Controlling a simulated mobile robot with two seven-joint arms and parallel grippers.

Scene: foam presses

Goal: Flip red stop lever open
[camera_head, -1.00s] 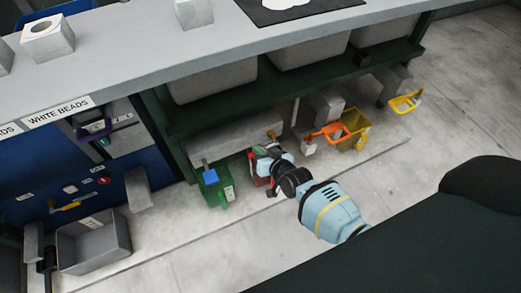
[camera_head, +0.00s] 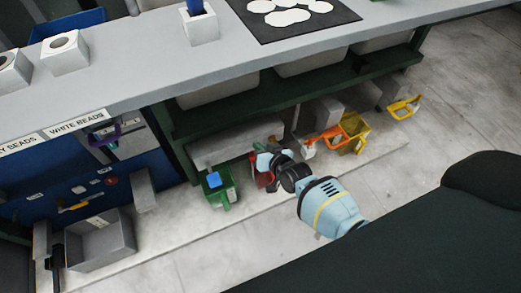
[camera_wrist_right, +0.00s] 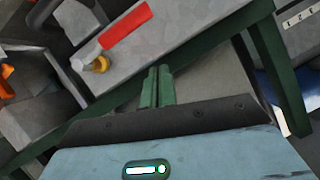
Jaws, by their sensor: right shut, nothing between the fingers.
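My right gripper (camera_head: 264,162) reaches down beside a red box (camera_head: 262,180) on the low ledge and partly hides it. In the wrist view its green fingers (camera_wrist_right: 155,88) are shut together and empty. There, a red bar (camera_wrist_right: 126,27) lies along a grey block, ahead of the fingertips and apart from them. An orange-yellow knob (camera_wrist_right: 97,64) sits beside the bar. I cannot tell whether the red bar is the stop lever, or whether that lever is open. My left gripper is not in view.
A green box (camera_head: 219,190) with a blue top piece stands left of the gripper. An orange handle (camera_head: 325,140) and yellow box (camera_head: 355,134) stand to the right. The grey workbench (camera_head: 150,77) overhangs behind. The floor in front is clear.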

